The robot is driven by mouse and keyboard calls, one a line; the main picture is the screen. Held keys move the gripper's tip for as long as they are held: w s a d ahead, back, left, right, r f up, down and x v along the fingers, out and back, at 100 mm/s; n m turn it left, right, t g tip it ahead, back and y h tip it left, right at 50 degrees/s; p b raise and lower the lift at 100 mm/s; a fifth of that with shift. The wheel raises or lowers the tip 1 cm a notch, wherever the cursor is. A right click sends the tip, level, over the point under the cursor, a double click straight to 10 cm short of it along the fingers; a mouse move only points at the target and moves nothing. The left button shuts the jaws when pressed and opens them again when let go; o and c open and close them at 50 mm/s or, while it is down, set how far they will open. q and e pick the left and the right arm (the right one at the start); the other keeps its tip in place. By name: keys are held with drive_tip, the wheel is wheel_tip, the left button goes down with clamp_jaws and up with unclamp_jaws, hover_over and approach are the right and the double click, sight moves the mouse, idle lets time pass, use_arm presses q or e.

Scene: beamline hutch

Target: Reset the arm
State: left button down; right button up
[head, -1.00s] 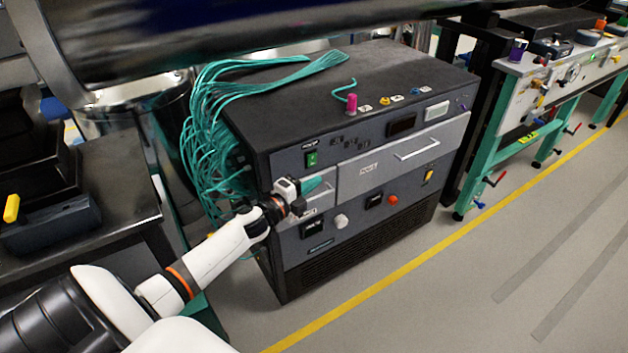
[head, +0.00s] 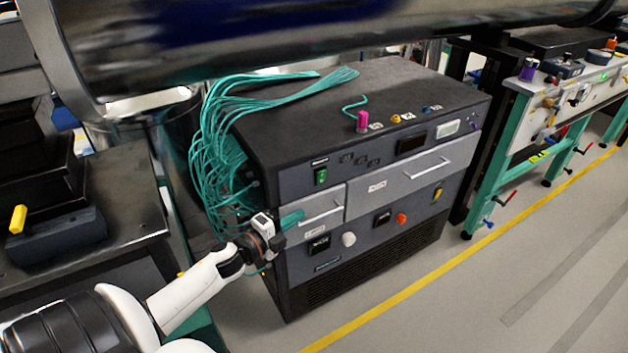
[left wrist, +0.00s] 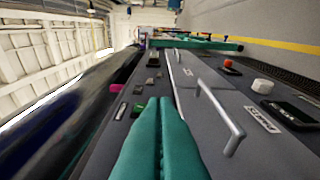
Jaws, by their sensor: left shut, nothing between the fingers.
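My left arm comes in from the lower left of the head view. Its gripper (head: 291,219), with teal fingers, is in front of the upper left of the dark equipment cabinet (head: 380,256), near the small left drawer (head: 319,207). In the left wrist view the two teal fingers (left wrist: 162,105) lie together, shut with nothing between them. The drawer's bar handle (left wrist: 222,112) is to the right of the fingers there, apart from them. My right gripper does not show.
Teal cables (head: 208,140) hang down the cabinet's left side. A large shiny cylinder (head: 300,45) crosses above. A dark bench (head: 125,195) stands at left, and a teal-legged table (head: 500,160) at right. The floor in front, past the yellow line (head: 400,297), is clear.

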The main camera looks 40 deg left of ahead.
use_arm(q)
drive_tip(key=s+d+f+n+g+y+p, duration=0.15)
drive_tip(key=s+f+n+g, duration=0.45)
drive_tip(key=f, duration=0.8)
drive_tip(key=s+f+n+g+y+p, duration=0.1)
drive_tip(key=s+f+n+y+p, duration=0.15)
drive_tip(key=s+f+n, duration=0.7)
drive_tip(key=s+d+f+g+p, duration=0.1)
drive_tip(key=s+d+f+g, duration=0.2)
drive_tip(key=s+d+f, duration=0.2)
drive_tip(key=s+d+f+n+g+p, duration=0.1)
drive_tip(key=s+d+f+g, duration=0.2)
drive_tip(key=s, duration=0.9)
drive_tip(key=s+d+f+g+h+p, duration=0.1)
drive_tip(key=s+d+f+g, duration=0.2)
drive_tip(key=s+d+f, duration=0.4)
wheel_tip(320, 180, down, 3)
drive_tip(key=shift+s+d+f+g, duration=0.1)
drive_tip(key=shift+s+d+g, duration=0.25)
drive_tip(key=shift+s, duration=0.75)
